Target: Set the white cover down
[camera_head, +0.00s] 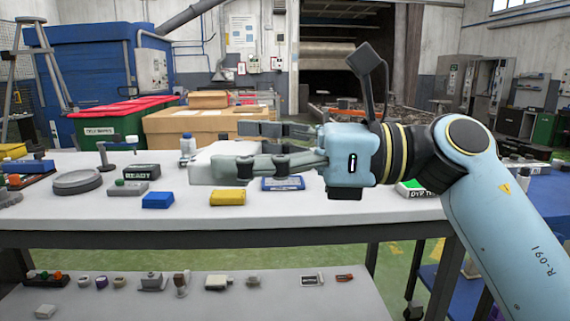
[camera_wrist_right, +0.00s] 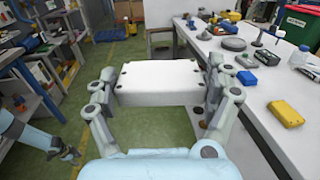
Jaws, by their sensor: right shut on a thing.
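The white cover (camera_head: 222,150) is a pale, flat block with dark spots near its corners in the right wrist view (camera_wrist_right: 160,82). My right gripper (camera_head: 235,150) is shut on it, with one finger on each side, as the right wrist view (camera_wrist_right: 160,95) shows. The cover is held up in the air. In the head view it appears in front of the table top, its near side partly hidden by my finger. In the right wrist view it lies against the green floor, left of the table edge.
The white table (camera_head: 290,208) carries a yellow block (camera_head: 227,197), a blue block (camera_head: 158,200), a round grey dish (camera_head: 77,182) and a dark labelled box (camera_head: 141,171). Cardboard boxes (camera_head: 200,125) stand behind. A lower shelf (camera_head: 220,305) holds several small items. The table's front middle is bare.

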